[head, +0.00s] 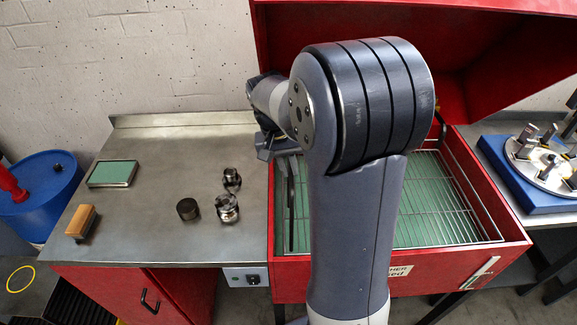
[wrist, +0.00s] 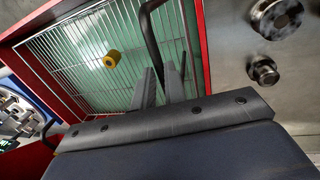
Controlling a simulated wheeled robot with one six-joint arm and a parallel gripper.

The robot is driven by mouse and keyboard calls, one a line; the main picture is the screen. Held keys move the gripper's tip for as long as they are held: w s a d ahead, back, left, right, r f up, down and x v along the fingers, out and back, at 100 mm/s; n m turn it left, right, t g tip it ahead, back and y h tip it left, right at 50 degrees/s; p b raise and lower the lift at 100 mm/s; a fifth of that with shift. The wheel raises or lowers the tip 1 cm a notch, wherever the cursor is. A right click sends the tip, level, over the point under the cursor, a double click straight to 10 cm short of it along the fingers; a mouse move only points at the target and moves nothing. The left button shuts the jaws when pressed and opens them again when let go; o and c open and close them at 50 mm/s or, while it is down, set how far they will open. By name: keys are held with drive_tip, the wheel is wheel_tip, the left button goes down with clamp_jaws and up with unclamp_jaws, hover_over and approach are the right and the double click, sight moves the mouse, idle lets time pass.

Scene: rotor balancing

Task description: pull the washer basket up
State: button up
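The washer basket (head: 425,200) is a wire grid lying level inside the red washer tub, below its rim, over a green surface. It also shows in the wrist view (wrist: 85,75). A dark bar handle (wrist: 151,35) runs along the basket's side nearest the steel table. My gripper (wrist: 160,80) is at this handle, with its two fingers close together on either side of the bar. They look shut on it, though the contact is partly hidden. In the head view my arm covers the middle of the basket and most of the gripper.
A yellow cylinder (wrist: 111,59) shows at the basket. The raised red lid (head: 480,50) stands behind. The steel table (head: 150,220) at left holds metal parts (head: 188,209), a brush (head: 81,221) and a green pad (head: 112,173). A blue-based fixture (head: 535,190) stands at right.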

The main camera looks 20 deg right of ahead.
drive_tip(key=o, duration=0.4)
drive_tip(key=shift+r, duration=0.15)
drive_tip(key=shift+o, duration=0.2)
